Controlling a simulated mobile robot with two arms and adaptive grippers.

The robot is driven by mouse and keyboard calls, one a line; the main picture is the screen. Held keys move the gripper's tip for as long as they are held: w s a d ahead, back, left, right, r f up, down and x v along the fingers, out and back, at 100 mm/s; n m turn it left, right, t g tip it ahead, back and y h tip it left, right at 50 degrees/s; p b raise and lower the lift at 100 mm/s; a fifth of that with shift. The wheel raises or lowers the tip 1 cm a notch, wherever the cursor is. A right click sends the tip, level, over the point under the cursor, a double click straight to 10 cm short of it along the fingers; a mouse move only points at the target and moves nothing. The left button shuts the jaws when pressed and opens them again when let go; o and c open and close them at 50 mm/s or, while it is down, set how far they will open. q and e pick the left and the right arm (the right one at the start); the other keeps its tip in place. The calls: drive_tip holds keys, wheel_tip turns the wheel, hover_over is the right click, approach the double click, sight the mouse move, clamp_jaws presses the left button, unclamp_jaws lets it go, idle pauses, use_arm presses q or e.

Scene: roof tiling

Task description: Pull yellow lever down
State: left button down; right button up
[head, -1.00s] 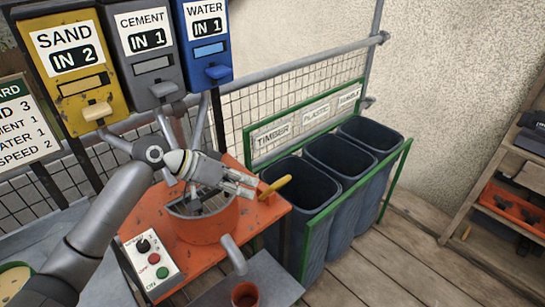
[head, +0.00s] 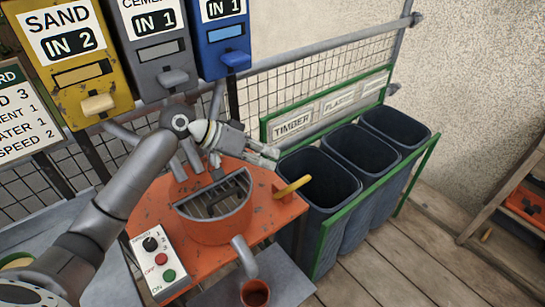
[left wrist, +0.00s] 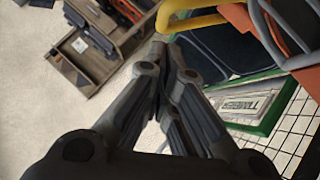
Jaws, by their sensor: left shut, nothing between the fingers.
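The yellow lever (head: 293,187) sticks up at a slant from the right side of the orange mixer table, next to the orange mixer drum (head: 222,228). It also shows as a curved yellow bar at the top of the left wrist view (left wrist: 200,20). My left gripper (head: 276,154) is shut and empty, above and behind the lever in the head view. In the left wrist view its fingertips (left wrist: 168,42) are together close to the bar's end; I cannot tell if they touch it. My right gripper is not in view.
Several dark bins (head: 321,185) in a green frame stand right of the table. Yellow sand (head: 75,60), grey cement (head: 155,50) and blue water (head: 222,38) dispensers hang above. A control panel (head: 158,262) is at the table's front left. A red cup (head: 255,292) stands below.

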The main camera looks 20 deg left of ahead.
sight(292, 187)
use_arm(q)
drive_tip(key=p+x, duration=0.1)
drive_tip(key=x, duration=0.6)
drive_tip(key=shift+w+d+f, duration=0.2)
drive_tip(key=shift+d, duration=0.15)
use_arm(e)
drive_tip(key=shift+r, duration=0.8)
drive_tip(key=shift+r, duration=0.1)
